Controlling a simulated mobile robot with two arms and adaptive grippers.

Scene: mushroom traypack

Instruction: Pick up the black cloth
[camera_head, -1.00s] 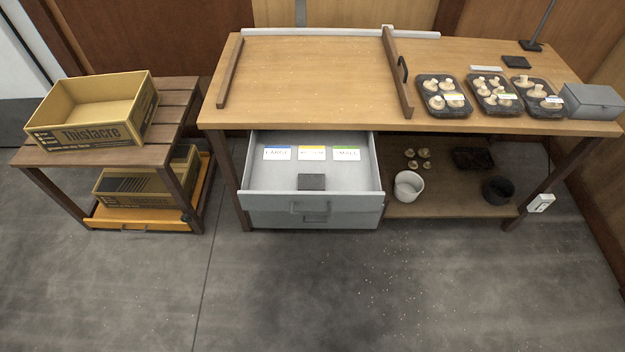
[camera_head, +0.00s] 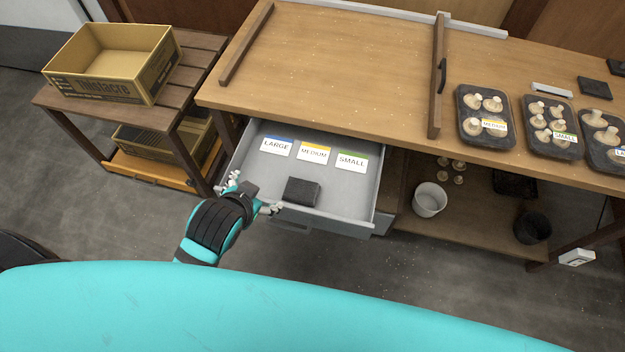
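A black folded cloth (camera_head: 302,191) lies as a small dark block near the front of the open grey drawer (camera_head: 371,212). My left gripper (camera_head: 253,192) is at the drawer's front left corner, left of the black cloth and apart from it. Its fingers are spread and nothing shows between them. My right gripper is not in view.
Three labels, LARGE (camera_head: 277,147), MEDIUM (camera_head: 314,153) and SMALL (camera_head: 351,161), lie behind the cloth in the drawer. Mushroom trays (camera_head: 485,143) stand on the wooden table (camera_head: 340,65). Another flat dark item (camera_head: 594,88) lies at the table's right. A carton (camera_head: 100,88) is at left.

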